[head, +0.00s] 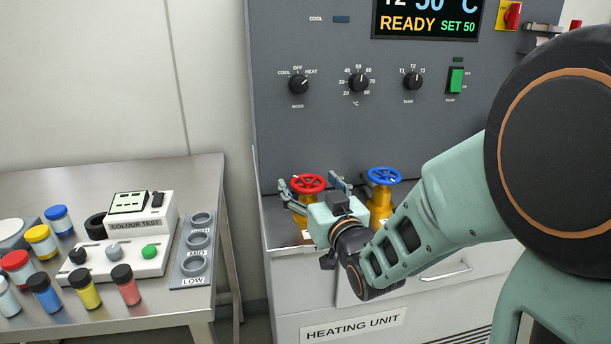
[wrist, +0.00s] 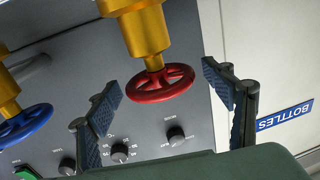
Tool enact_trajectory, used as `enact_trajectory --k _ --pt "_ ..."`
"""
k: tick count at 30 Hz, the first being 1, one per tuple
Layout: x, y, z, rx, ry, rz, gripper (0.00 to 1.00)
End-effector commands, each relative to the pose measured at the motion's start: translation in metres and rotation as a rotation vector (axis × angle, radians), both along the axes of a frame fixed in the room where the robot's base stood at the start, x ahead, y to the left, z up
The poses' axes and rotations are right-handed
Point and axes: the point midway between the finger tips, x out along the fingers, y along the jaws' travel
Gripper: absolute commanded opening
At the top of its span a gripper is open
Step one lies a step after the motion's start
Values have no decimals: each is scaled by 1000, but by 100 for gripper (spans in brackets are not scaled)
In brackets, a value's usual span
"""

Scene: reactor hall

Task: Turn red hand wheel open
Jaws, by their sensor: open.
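The red hand wheel (head: 309,183) sits on a yellow valve body at the front of the heating unit. In the wrist view the red wheel (wrist: 160,84) shows between the two fingers, attached to its yellow valve (wrist: 145,32). My gripper (head: 312,190) is open, with one finger on each side of the wheel in the picture. In the wrist view my gripper (wrist: 165,88) has a gap between each fingertip and the rim. I cannot tell the exact depth between fingers and wheel. The yellow valve body is partly hidden behind my gripper in the head view.
A blue hand wheel (head: 384,177) on a second yellow valve stands close to the right of my gripper. The grey control panel (head: 330,125) with knobs rises behind. A steel table (head: 190,175) with bottles and a colour tester (head: 126,240) stands at left.

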Motion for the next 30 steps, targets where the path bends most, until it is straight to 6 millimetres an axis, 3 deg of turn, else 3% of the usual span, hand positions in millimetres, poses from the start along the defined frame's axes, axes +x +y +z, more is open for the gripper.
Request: enact_trajectory --k 14,25,30 --pt "-2 -1 0 0 0 0 75" --pt "-2 -1 0 0 0 0 34" --pt "-1 -1 0 0 0 4 32"
